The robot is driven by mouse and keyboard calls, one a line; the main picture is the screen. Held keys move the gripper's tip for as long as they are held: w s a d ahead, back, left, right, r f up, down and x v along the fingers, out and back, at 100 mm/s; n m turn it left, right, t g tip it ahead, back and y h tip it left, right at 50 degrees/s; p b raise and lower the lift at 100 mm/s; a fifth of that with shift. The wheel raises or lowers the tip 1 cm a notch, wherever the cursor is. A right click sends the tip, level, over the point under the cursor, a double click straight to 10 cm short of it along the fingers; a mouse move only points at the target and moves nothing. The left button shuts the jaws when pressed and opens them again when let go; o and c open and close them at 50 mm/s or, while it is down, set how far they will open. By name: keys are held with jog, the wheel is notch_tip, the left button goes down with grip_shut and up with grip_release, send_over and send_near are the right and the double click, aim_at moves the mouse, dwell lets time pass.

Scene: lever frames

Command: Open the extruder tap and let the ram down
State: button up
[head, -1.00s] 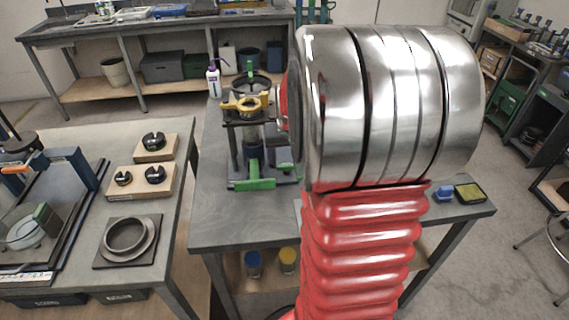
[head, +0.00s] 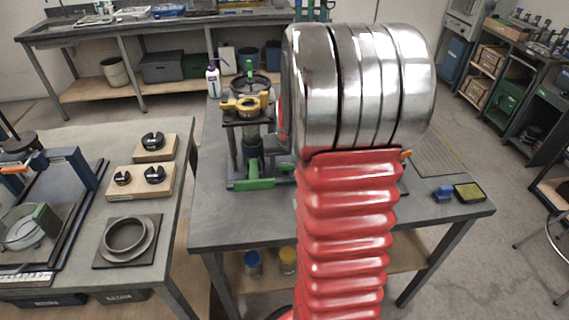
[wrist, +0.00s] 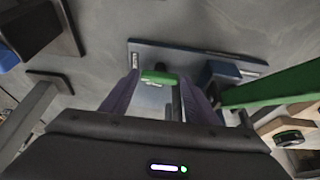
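The extruder, a dark upright press (head: 233,150), stands on the middle bench, partly behind my arm in the head view. It has a dark wheel (head: 250,86) with an upright green handle (head: 249,68), a yellow part (head: 245,104) below it, and a green bar (head: 253,184) at its foot. In the wrist view the fingers of my gripper (wrist: 158,98) stand apart. A small green piece (wrist: 158,77) shows between them; I cannot tell whether they touch it. A long green bar (wrist: 275,88) runs at the right. My gripper is hidden by my arm in the head view.
On the left table are wooden blocks with black parts (head: 141,182) and a grey ring (head: 125,234) on a plate. A purple-labelled bottle (head: 213,78) stands behind the extruder. A blue piece (head: 443,193) and a yellow-topped pad (head: 469,193) lie at the bench's right.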

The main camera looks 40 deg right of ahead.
jog(key=c, duration=0.7)
jog(key=shift+a, duration=0.15)
jog(key=shift+c, duration=0.2)
